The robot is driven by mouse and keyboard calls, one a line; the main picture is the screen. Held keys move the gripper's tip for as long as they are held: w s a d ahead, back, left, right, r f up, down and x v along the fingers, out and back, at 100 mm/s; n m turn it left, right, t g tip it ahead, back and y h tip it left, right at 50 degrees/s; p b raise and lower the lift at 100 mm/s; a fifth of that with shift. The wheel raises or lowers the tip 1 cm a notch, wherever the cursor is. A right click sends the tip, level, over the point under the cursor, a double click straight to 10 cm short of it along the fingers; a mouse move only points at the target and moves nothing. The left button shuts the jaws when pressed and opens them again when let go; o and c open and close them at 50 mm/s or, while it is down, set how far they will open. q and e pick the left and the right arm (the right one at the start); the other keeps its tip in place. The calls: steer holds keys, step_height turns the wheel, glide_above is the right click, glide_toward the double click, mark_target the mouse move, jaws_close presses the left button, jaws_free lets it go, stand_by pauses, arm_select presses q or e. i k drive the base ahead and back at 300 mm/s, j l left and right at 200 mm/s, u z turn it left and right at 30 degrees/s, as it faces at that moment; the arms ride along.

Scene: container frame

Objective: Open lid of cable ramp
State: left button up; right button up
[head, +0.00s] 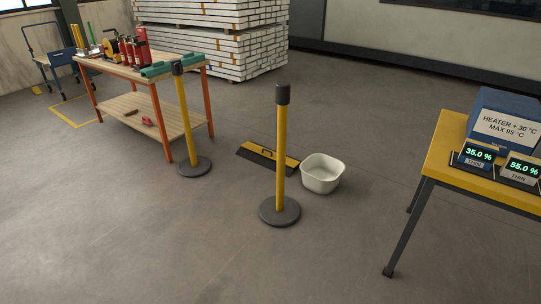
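The cable ramp (258,157) lies on the floor in the middle of the head view. It is a low black piece with a yellow lid (284,162) and a dark handle on top. The lid looks closed. A yellow post in front hides part of its right half. Neither of my grippers shows in the head view.
Two yellow posts on round dark bases, one in front of the ramp (281,160) and one to its left (185,125). A white tub (321,174) stands right of the ramp. A wooden workbench (150,119) is left, a yellow table (452,160) right. The front floor is clear.

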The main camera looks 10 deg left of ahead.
mark_target(290, 162)
steer(key=i+j+u, duration=0.3)
steer(key=i, duration=0.25)
steer(key=i+u, duration=0.3)
steer(key=i, duration=0.25)
steer(key=i+j+u, duration=0.1)
steer(key=i+u, duration=0.2)
steer(key=i, duration=0.4)
steer(key=i+u, duration=0.25)
steer(key=i, duration=0.45)
steer(key=i+l+u, duration=0.3)
steer(key=i, duration=0.35)
steer(key=i+z, duration=0.4)
steer(key=i+j+z, duration=0.1)
steer(key=i+z, duration=0.35)
steer(key=i, duration=0.2)
steer(key=i+j+z, duration=0.4)
steer(key=i+l, duration=0.1)
